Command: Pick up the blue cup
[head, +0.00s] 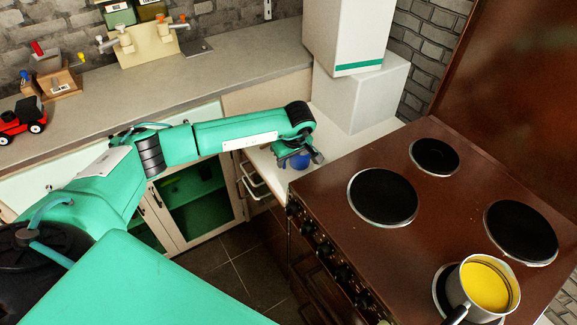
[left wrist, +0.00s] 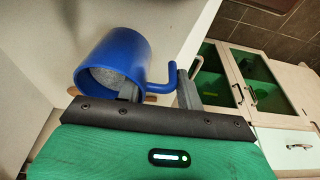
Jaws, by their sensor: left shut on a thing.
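The blue cup (head: 300,161) is at the front edge of the pale counter, left of the stove, mostly hidden under my left gripper (head: 297,153). In the left wrist view the blue cup (left wrist: 112,62) has its grey inside facing me and its handle to the right. My left gripper (left wrist: 158,92) is shut on the cup, with one finger at the cup's opening and the other beside the handle. I cannot tell whether the cup touches the counter. My right gripper is not in view.
The brown stove (head: 430,205) stands close to the right, with a pot (head: 483,287) of yellow contents on its front burner. White boxes (head: 362,90) stand behind the cup. Cabinets with green insides (head: 190,195) are below the counter at left.

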